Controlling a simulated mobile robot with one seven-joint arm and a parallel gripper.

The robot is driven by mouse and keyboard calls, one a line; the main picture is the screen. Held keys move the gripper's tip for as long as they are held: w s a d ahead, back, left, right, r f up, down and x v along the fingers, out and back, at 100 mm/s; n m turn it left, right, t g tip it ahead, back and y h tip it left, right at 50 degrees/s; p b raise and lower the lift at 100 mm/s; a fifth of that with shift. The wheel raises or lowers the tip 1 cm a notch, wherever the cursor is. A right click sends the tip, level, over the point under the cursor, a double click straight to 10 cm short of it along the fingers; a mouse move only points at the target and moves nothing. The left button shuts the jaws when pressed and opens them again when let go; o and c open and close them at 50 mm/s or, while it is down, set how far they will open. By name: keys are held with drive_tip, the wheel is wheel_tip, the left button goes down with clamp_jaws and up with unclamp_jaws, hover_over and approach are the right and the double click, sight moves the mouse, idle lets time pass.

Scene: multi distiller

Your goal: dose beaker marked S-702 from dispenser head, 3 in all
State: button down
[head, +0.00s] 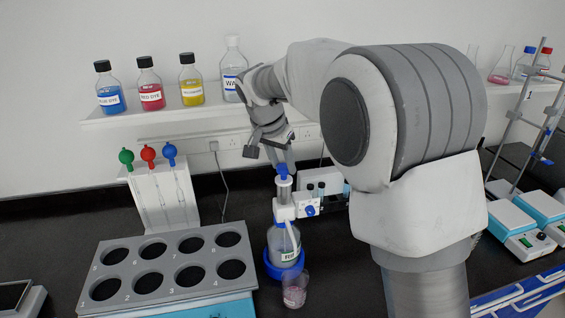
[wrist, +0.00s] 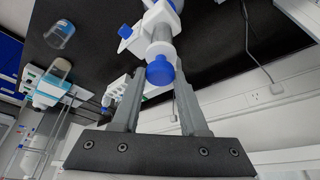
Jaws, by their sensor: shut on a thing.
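The dispenser head (head: 285,212) is white with a blue knob on its side and sits on a clear bottle (head: 284,243) with a small label, standing in a blue ring. Its plunger has a blue cap (head: 283,170), which also shows in the wrist view (wrist: 160,70). My gripper (head: 281,164) is above the dispenser, its fingers shut on the blue cap. A small clear beaker (head: 295,291) stands on the bench in front of the bottle; it also shows in the wrist view (wrist: 60,34). Its marking is too small to read, and a pinkish tint shows low in it.
A grey rack (head: 170,268) with several numbered empty holes is at the left front. A white stand (head: 162,195) with green, red and blue knobs is behind it. Dye bottles line the shelf (head: 205,112). Blue-white devices (head: 520,232) stand at the right.

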idle(0.8)
wheel_tip(320, 180, up, 2)
drive_tip(key=shift+r+p, duration=0.15)
drive_tip(key=shift+p, duration=0.4)
drive_tip(key=shift+c, duration=2.1)
unclamp_jaws()
drive_tip(key=v, duration=1.7)
drive_tip(key=shift+s, duration=0.2)
